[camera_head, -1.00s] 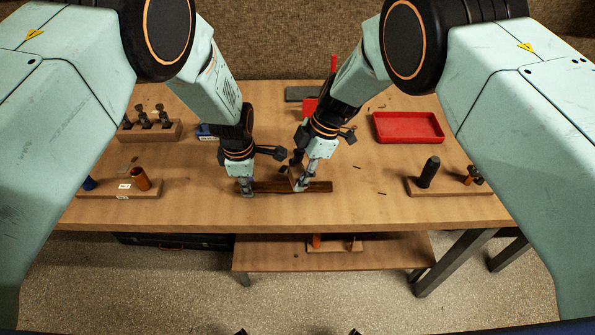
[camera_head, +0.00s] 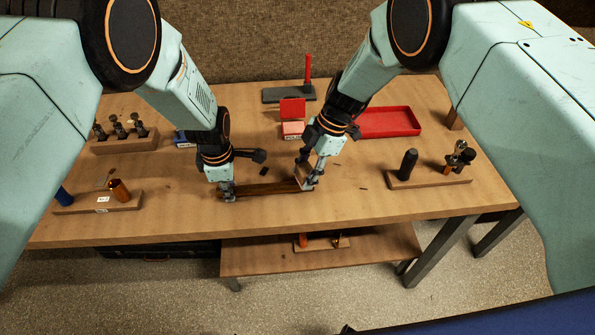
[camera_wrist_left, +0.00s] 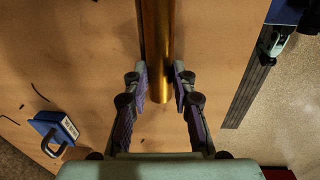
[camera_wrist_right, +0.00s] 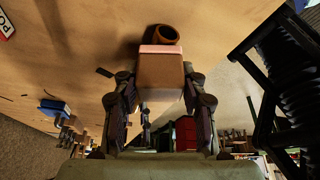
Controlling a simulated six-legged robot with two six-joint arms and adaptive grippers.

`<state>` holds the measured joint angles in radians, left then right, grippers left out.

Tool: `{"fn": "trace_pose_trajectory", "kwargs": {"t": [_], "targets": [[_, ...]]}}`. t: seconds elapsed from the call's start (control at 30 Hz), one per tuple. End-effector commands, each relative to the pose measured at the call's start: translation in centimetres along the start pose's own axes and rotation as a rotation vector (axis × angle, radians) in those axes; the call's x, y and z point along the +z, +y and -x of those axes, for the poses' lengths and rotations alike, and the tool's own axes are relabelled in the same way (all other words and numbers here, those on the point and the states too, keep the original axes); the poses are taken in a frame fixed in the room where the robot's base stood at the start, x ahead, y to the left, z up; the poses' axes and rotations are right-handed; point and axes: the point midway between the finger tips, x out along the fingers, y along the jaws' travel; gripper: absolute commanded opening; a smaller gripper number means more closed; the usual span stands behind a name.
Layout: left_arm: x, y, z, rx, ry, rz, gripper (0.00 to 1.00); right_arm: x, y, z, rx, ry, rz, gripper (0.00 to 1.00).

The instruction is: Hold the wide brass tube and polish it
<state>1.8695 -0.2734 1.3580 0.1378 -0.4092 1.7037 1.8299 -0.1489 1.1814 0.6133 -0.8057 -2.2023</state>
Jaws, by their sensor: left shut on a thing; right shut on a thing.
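The wide brass tube (camera_head: 265,188) lies level near the front of the workbench. My left gripper (camera_head: 227,193) is shut on its left end; in the left wrist view the tube (camera_wrist_left: 157,45) runs between the fingers. My right gripper (camera_head: 307,182) is at the tube's right end, shut on a brown block with a pink edge (camera_wrist_right: 160,75). In the right wrist view the open round tube end (camera_wrist_right: 166,34) shows just beyond the block. I cannot tell whether the block touches the tube.
A wooden holder (camera_head: 90,206) with a copper tube stands left. Another holder (camera_head: 430,179) with a black cylinder stands right. The bench front edge is close.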

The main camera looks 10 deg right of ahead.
Motion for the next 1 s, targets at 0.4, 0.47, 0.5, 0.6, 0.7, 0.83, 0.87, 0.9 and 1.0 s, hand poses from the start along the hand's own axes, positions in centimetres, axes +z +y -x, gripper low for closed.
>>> {"fn": "trace_pose_trajectory", "kwargs": {"t": [0.4, 0.47, 0.5, 0.6, 0.7, 0.83, 0.87, 0.9, 1.0], "targets": [[0.0, 0.1, 0.0, 0.001, 0.000, 0.000, 0.00, 0.5, -0.4, 0.1, -0.005, -0.002, 0.002, 0.17], [0.0, 0.1, 0.0, 0.001, 0.000, 0.000, 0.00, 0.2, -0.3, 0.0, -0.005, -0.001, 0.002, 0.17], [0.0, 0.1, 0.0, 0.001, 0.000, 0.000, 0.00, -0.1, -0.2, -0.1, -0.005, -0.001, 0.002, 0.17], [0.0, 0.1, 0.0, 0.001, 0.000, 0.000, 0.00, -0.8, 0.1, -0.3, -0.005, -0.001, 0.001, 0.17], [0.0, 0.1, 0.0, 0.001, 0.000, 0.000, 0.00, -1.5, 0.4, -0.6, -0.004, -0.002, 0.003, 0.17], [0.0, 0.1, 0.0, 0.001, 0.000, 0.000, 0.00, -2.3, 0.7, -0.8, -0.003, -0.001, 0.002, 0.17], [0.0, 0.1, 0.0, 0.001, 0.000, 0.000, 0.00, -2.5, 0.7, -0.8, -0.003, -0.001, 0.001, 0.17], [0.0, 0.0, 0.0, 0.001, 0.000, 0.000, 0.00, -2.5, 0.7, -0.9, -0.003, -0.001, 0.001, 0.17], [0.0, 0.0, 0.0, 0.001, 0.000, 0.000, 0.00, -2.7, 0.8, -1.0, -0.003, -0.001, 0.001, 0.17]]}}
